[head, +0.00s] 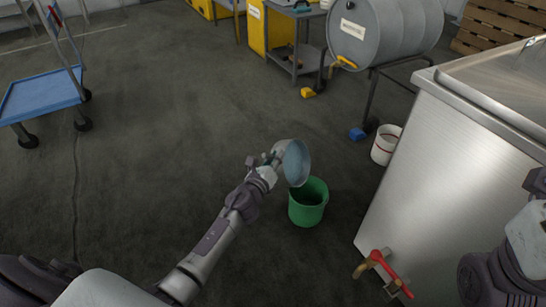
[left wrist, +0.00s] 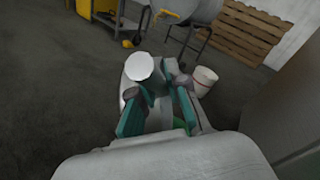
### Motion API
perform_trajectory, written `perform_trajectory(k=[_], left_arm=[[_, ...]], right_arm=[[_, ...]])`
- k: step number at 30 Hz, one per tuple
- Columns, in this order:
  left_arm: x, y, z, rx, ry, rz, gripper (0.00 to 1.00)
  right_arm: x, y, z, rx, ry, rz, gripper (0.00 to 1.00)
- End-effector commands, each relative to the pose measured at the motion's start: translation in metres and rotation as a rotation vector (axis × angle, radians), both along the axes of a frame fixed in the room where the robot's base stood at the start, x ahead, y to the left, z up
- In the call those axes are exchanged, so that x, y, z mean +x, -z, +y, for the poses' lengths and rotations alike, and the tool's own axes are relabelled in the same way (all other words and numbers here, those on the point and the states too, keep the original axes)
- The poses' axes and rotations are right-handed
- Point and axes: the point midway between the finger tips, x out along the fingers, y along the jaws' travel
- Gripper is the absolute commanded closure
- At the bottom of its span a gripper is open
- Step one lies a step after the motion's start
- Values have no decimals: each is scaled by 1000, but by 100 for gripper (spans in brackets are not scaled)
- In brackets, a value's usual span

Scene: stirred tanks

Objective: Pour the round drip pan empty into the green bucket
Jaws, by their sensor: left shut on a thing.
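The round drip pan (head: 297,163), blue-grey inside, is tipped steeply on edge in the head view. Its lower rim is just above the back left rim of the green bucket (head: 307,213). The bucket stands upright on the floor with a dark inside; what it holds cannot be told. My left gripper (head: 268,163) is shut on the pan at its left side. The left wrist view shows the teal fingers (left wrist: 158,112) with pale grey parts between them, and a sliver of green beneath. No liquid stream is visible. My right arm shows at the right edge, its gripper out of sight.
A steel tank (head: 450,170) with a red-handled valve (head: 377,257) stands right of the bucket. A white bucket (head: 386,145) is beside it. Behind are a grey drum (head: 385,30) on a stand and a grey cart (head: 297,55). Floor left of the bucket is clear.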

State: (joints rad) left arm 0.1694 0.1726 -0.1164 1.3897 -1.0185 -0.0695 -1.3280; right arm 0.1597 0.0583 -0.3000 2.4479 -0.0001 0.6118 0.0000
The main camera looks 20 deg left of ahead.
Motion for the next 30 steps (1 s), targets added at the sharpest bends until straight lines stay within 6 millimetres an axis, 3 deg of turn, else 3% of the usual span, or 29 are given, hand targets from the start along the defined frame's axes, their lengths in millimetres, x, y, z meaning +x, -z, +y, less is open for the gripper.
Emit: perform_trajectory(k=[30], left_arm=[[-4,-12,-36,172,1,-31,100]], right_arm=[[-1,-2,0,6,0,-9,60]])
